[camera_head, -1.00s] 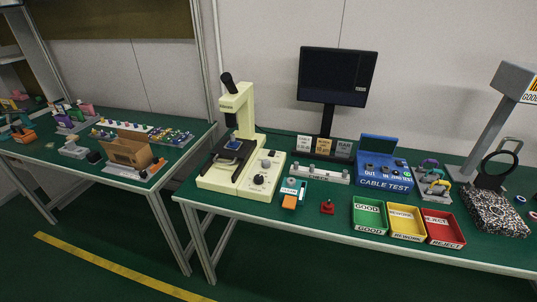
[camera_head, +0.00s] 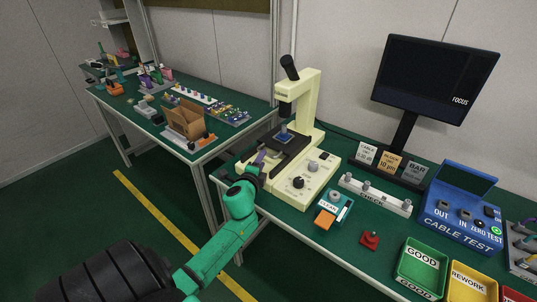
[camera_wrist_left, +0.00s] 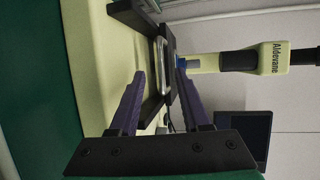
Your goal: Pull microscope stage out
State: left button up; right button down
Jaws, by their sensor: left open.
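The cream microscope (camera_head: 310,92) stands on the near table, with its black stage (camera_head: 296,146) low at the front under the objective. A small blue piece (camera_head: 284,137) sits on the stage. My green left arm reaches in from below, and its gripper (camera_head: 261,158) is at the stage's front left edge. In the left wrist view the open purple fingers (camera_wrist_left: 160,78) point at the black stage frame (camera_wrist_left: 172,42) and a pale bar (camera_wrist_left: 162,64) on it. The bar lies just beyond and between the fingertips; I cannot tell whether they touch. My right gripper is not in view.
The microscope's knob base (camera_head: 298,183) is close to the right of my gripper. A teal-and-orange unit (camera_head: 333,208), a red button (camera_head: 370,240) and a green tray (camera_head: 423,264) lie farther right. The monitor (camera_head: 436,82) stands behind.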

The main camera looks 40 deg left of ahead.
aim_at(280, 142)
pick_arm(q)
jog(key=x, duration=0.5)
jog(key=shift+w+a+f+b, duration=0.1)
jog(key=shift+w+a+b, duration=0.05)
jog(key=shift+w+b, duration=0.2)
jog(key=shift+s, duration=0.1)
grip_shut()
dwell(0.8)
